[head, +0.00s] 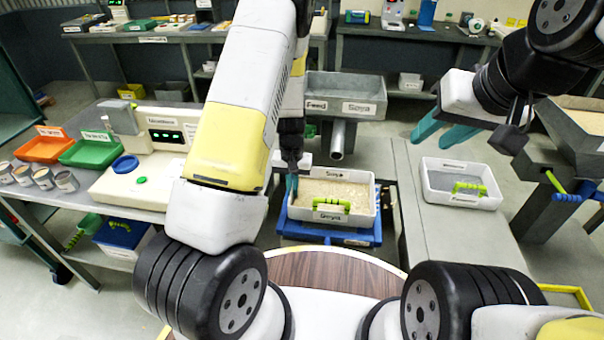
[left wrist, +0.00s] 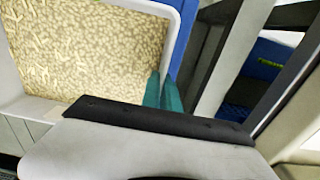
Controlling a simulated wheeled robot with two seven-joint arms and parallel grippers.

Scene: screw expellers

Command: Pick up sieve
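A white sieve tray with green handles and a tan grainy fill (head: 345,190) sits in the middle on a blue base. The fill also shows in the left wrist view (left wrist: 85,50). My left gripper (head: 292,186) is at its left wall. In the left wrist view the teal fingers (left wrist: 164,92) are close together, seemingly on either side of the white rim; their tips are partly hidden. A second white tray with green handles and a grey bottom (head: 455,168) lies on the right table. My right gripper (head: 440,131) is open and empty above and left of it.
A blue base (head: 310,236) is under the middle tray. A grey feed hopper (head: 343,92) with a spout stands behind it. The left table holds a white machine (head: 130,185), orange and green trays and several cups. The grey right table (head: 470,240) has free room in front.

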